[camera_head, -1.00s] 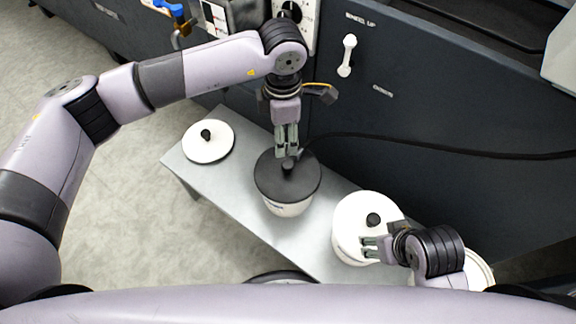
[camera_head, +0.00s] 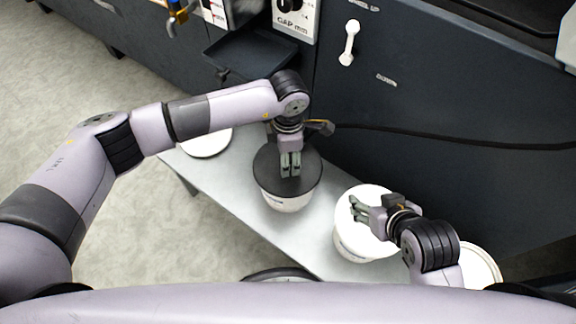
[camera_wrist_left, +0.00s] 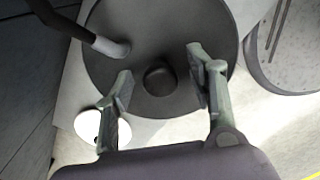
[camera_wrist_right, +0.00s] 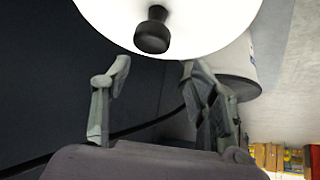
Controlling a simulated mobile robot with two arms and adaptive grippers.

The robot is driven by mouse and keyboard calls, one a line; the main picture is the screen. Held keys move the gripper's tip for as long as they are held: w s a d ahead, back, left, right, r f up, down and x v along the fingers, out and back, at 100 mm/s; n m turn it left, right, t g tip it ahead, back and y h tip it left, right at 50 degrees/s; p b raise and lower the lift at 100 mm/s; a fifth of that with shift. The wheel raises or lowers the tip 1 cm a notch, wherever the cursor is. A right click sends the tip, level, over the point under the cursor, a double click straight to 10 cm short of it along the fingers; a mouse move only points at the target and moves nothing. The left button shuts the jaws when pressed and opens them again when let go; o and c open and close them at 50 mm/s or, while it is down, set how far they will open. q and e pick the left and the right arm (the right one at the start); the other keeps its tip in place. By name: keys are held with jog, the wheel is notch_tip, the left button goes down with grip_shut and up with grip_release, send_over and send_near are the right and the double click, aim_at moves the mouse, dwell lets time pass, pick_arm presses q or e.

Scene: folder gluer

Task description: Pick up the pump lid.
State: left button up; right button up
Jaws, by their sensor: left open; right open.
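The pump lid, which I take to be the round black lid (camera_head: 310,172) with the hose, sits on the middle white bucket (camera_head: 285,203). In the left wrist view the pump lid (camera_wrist_left: 105,70) has a dark round knob (camera_wrist_left: 160,79) and a grey hose end (camera_wrist_left: 112,47) near it. My left gripper (camera_head: 290,174) is open and points down over this lid. Its fingers (camera_wrist_left: 162,80) appear on either side of the knob; I cannot tell whether they touch it. My right gripper (camera_head: 355,208) is open by a white-lidded bucket (camera_head: 352,240). The white lid's black knob (camera_wrist_right: 153,32) lies beyond its fingers.
The buckets stand on a narrow grey bench (camera_head: 232,190) beside the dark machine (camera_head: 440,130). A white lid (camera_head: 208,145) lies at the bench's left end, partly behind my left arm. A black hose (camera_head: 430,138) runs rightward. Another white container (camera_head: 482,266) stands at the right.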

pick_arm(q)
jog(key=shift+f, duration=0.5)
jog(key=shift+c, duration=0.3)
grip_shut()
